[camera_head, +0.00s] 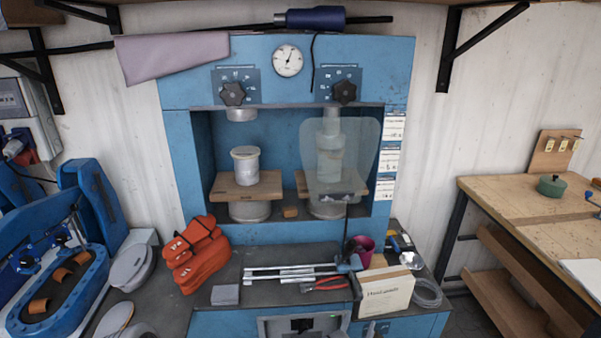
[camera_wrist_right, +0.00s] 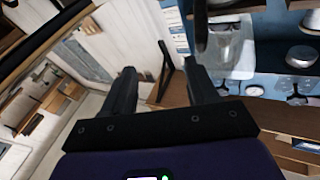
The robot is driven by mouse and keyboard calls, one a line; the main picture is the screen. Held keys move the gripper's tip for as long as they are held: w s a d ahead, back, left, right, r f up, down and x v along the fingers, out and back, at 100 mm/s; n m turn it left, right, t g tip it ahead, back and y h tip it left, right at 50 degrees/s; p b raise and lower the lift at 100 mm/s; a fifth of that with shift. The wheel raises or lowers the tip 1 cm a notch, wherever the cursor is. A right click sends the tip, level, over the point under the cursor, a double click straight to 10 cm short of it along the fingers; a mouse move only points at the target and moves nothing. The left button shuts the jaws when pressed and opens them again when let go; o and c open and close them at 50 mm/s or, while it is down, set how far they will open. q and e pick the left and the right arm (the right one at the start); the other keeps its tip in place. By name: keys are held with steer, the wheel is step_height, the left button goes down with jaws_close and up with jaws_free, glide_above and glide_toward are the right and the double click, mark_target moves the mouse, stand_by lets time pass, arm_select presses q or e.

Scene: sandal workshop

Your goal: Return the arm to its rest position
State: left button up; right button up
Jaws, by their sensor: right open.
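My right gripper (camera_wrist_right: 160,72) is open in the right wrist view. Its two black fingers stand well apart with nothing visible between them. It is in free space, apart from the blue press (camera_wrist_right: 262,55) and the shelf bracket (camera_wrist_right: 164,65) beyond. I cannot clearly make out its fingers in the head view. My left gripper is not in view. In the head view the press (camera_head: 180,75) stands in the middle, with a clear guard (camera_head: 362,150) before its right station. A white cylinder (camera_head: 245,166) stands on the left station's wooden board (camera_head: 268,186).
A dark purple piece (camera_head: 318,18) shows above the press beside a lavender cloth (camera_head: 160,58). Orange gloves (camera_head: 196,258), metal rods, red pliers (camera_head: 325,285) and a cream box (camera_head: 385,294) lie on the worktop. A wooden bench (camera_head: 555,240) stands right. Shelf brackets (camera_head: 452,45) jut out above.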

steer(key=s+d+f+n+g+y, duration=0.1)
steer(key=s+f+g+y, duration=0.3)
steer(key=f, duration=0.6)
steer(key=s+d+f+g+y, duration=0.1)
steer(key=s+d+f+g, duration=0.15)
steer(key=f+g, duration=0.45)
steer(key=s+a+f+n+g+y, duration=0.1)
steer(key=s+a+f+g+y, duration=0.2)
steer(key=s, duration=0.6)
steer(key=s+a+f+n+g+y, duration=0.2)
steer(key=s+a+f+g+y, duration=0.2)
steer(key=s, duration=0.6)
steer(key=shift+s+a+f+n+y, duration=0.3)
steer(key=shift+a+y, duration=0.1)
steer(key=shift+a, duration=0.6)
stand_by(3.4)
